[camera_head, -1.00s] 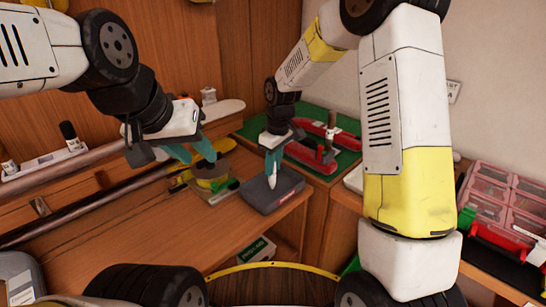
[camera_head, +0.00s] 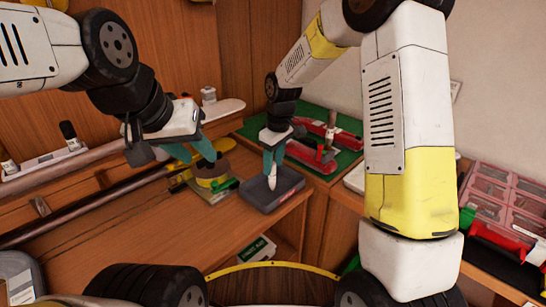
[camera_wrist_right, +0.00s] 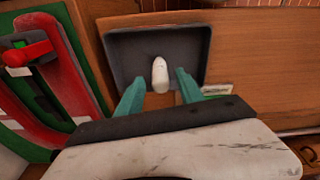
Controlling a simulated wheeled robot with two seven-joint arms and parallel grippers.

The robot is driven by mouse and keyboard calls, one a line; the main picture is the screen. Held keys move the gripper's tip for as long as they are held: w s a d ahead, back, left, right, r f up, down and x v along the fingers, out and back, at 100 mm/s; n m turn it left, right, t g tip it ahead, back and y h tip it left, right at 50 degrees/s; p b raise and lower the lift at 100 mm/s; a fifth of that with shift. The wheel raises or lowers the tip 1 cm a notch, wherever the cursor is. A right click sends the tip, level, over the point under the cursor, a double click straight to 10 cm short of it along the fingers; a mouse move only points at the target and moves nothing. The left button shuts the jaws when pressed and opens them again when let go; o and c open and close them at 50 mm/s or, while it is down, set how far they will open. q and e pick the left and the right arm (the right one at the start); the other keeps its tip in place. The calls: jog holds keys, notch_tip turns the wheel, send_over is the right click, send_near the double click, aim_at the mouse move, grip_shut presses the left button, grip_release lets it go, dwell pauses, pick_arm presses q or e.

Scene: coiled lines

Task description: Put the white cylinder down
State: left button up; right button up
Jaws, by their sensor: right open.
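The white cylinder (camera_head: 272,182) stands in the shallow dark grey tray (camera_head: 290,197) on the wooden bench. In the right wrist view the white cylinder (camera_wrist_right: 160,74) shows inside the tray (camera_wrist_right: 120,45), between and just beyond the teal fingertips. My right gripper (camera_head: 273,163) is open around the cylinder's upper end, with a visible gap to each side in the wrist view (camera_wrist_right: 160,88). My left gripper (camera_head: 194,154) hangs farther left, with its teal fingers apart and nothing seen between them.
A yellow coil (camera_head: 211,171) and a green item (camera_head: 224,187) lie left of the tray, near my left gripper. Red tools (camera_head: 313,156) lie on a green mat behind. Clear-lidded red boxes (camera_head: 505,200) stand at the right. The bench front (camera_head: 180,235) is bare.

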notch_tip(320, 180, up, 10)
jog(key=d, duration=0.1)
jog(key=s+d+r+m+t, duration=0.2)
jog(key=s+d+r+m, duration=0.2)
jog(key=s+d+r, duration=0.6)
jog(key=s+d+m+t, duration=0.1)
jog(key=s+m, duration=0.2)
jog(key=s, duration=0.4)
jog(key=s+d+m+t+y, duration=0.1)
jog(key=s+d+m+t, duration=0.1)
jog(key=s, duration=0.5)
jog(key=shift+f+m, duration=0.35)
jog(key=shift+m, duration=0.25)
jog(key=shift+c, duration=0.8)
jog(key=shift+s+a, duration=0.1)
jog(key=shift+s, duration=0.05)
